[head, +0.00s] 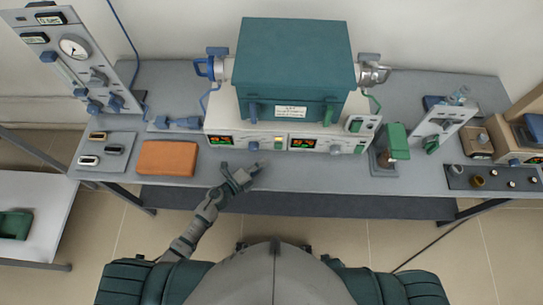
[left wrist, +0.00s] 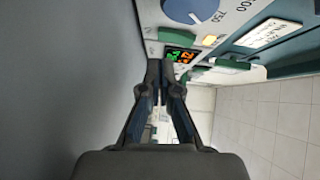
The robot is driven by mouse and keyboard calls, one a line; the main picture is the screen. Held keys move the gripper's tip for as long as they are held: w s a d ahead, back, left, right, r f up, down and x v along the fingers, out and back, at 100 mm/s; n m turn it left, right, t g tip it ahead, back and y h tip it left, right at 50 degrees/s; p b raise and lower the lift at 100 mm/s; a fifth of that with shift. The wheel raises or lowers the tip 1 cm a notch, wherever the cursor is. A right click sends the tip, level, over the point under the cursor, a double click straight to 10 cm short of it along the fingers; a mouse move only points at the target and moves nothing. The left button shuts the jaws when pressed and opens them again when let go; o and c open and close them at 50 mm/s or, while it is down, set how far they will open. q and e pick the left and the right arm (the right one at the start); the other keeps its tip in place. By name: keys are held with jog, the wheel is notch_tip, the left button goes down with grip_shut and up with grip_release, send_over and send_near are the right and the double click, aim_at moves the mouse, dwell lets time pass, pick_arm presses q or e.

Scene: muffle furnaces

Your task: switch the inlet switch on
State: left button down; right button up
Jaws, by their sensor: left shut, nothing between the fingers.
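My left gripper (head: 257,168) is shut and empty, low in front of the white control panel (head: 238,130) of the teal furnace (head: 295,60). In the left wrist view its fingertips (left wrist: 160,68) are close together, near a lit red and green display (left wrist: 180,55). A blue dial (left wrist: 190,10), a yellow light (left wrist: 210,40) and green parts (left wrist: 228,64) lie around that display. I cannot tell whether the fingers touch the panel. No label readable here marks the inlet switch, so I cannot tell which control it is. My right gripper is not in view.
A gauge panel (head: 62,70) with blue knobs stands at the left. A brown block (head: 167,158) lies on the grey table near the front. A green-topped device (head: 397,142) stands right of the furnace.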

pick_arm(q)
jog(key=v, duration=0.6)
jog(key=shift+s+a, duration=0.1)
jog(key=shift+a, duration=0.1)
